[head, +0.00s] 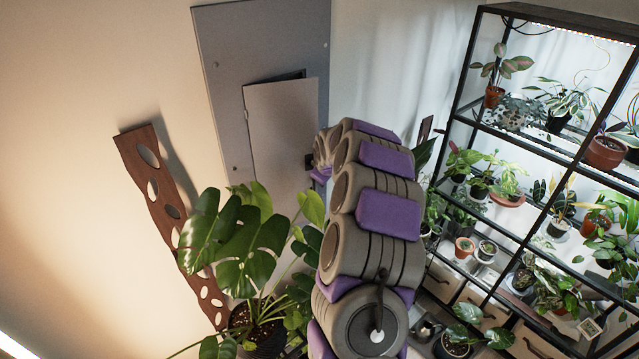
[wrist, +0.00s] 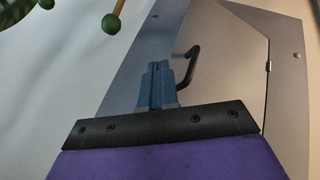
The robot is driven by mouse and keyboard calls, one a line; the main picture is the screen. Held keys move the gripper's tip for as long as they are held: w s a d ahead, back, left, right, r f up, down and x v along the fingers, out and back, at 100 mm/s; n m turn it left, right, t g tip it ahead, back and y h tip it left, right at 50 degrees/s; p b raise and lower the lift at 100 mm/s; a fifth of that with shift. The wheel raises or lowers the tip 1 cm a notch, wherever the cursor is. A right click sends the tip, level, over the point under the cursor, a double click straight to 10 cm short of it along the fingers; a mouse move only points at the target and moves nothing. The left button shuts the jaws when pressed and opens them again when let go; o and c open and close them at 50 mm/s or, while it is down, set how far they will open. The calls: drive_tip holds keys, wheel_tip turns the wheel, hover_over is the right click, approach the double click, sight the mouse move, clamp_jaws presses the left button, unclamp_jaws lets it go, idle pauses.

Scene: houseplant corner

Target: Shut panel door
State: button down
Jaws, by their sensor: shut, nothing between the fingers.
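The panel door (head: 275,135) is a light grey leaf set in a darker grey wall panel (head: 225,75). It stands ajar, with a dark gap along its top edge. The door also shows in the wrist view (wrist: 230,75), with a hinge on its right side and a dark bar handle (wrist: 191,66). My gripper (wrist: 157,66) is shut and empty, its blue-grey fingers just left of the handle. I cannot tell whether they touch it. In the head view my arm hides the gripper and the door's lower right part.
A broad-leaved plant in a dark pot (head: 262,335) stands below the panel, its leaves close to my arm. A brown wavy board with holes (head: 160,185) leans on the wall at left. A black plant shelf (head: 455,95) with several potted plants fills the right.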

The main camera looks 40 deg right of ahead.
drive_tip(key=s+d+r+m+t+h+b, duration=0.1)
drive_tip(key=s+d+r+t+h+b, duration=0.25)
drive_tip(key=b, duration=0.35)
drive_tip(key=s+a+f+m+t+y+b, duration=0.4)
drive_tip(key=s+a+f+t+b, duration=0.45)
drive_tip(key=s, duration=0.35)
drive_tip(key=w+d+b, duration=0.2)
drive_tip(key=w, duration=1.2)
drive_tip(key=shift+r+g, duration=0.2)
drive_tip(key=shift+g, duration=0.2)
